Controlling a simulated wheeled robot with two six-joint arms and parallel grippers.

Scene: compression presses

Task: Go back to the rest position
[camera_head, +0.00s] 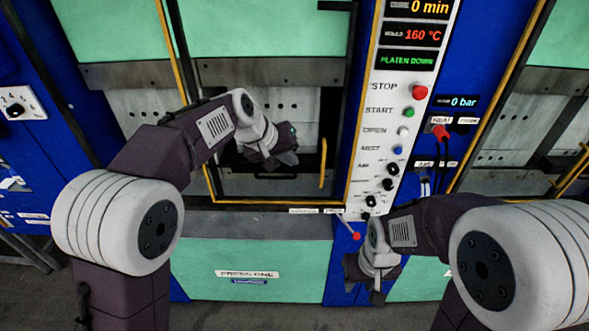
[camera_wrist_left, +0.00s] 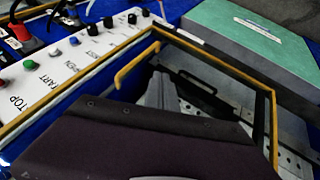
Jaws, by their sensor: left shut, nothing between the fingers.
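My left gripper (camera_head: 288,158) is shut and empty in the head view. It is in front of the press opening (camera_head: 235,183), which has a yellow frame and a dark inside. The left arm is bent, with its upper part reaching in from the left. My right gripper (camera_head: 365,290) hangs low in front of the press, below the control panel (camera_head: 395,110). Its fingers are too small and dark to tell whether they are open or shut.
The panel has a red STOP button (camera_head: 419,92), other buttons and knobs. Its displays read 0 min, 160 °C and PLATEN DOWN. A yellow handle (camera_head: 323,163) stands right of my left gripper. A red-tipped lever (camera_head: 356,236) is close to my right gripper.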

